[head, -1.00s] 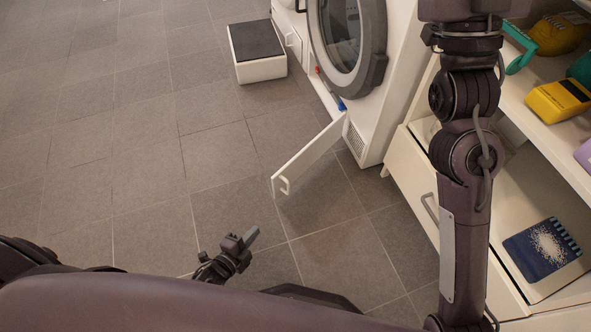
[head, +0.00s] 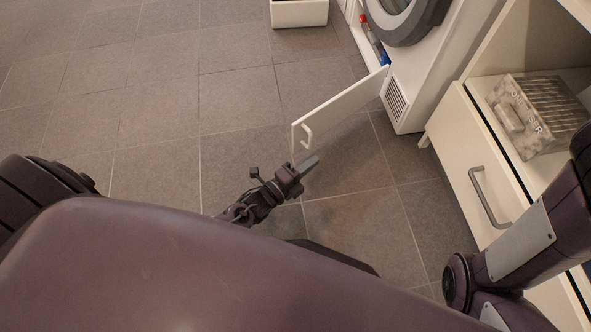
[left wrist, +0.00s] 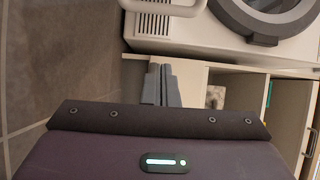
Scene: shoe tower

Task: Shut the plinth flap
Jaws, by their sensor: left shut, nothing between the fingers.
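The white plinth flap (head: 342,108) stands open, swung out over the floor from the plinth below the washing machine. Its handle (head: 307,137) is near its free end. My left gripper (head: 309,165) is shut and empty, just below the flap's free end in the head view. I cannot tell whether it touches the flap. The left wrist view shows its closed grey fingers (left wrist: 162,86) and a pale handle (left wrist: 163,4) at the top edge. A red item (head: 365,22) and a blue item (head: 384,58) show in the plinth opening. My right gripper is out of view.
The washing machine (head: 403,20) stands above the plinth, with a vent grille (head: 396,98) beside the flap. A white box (head: 300,13) sits at the back. Tiled floor at left is clear.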

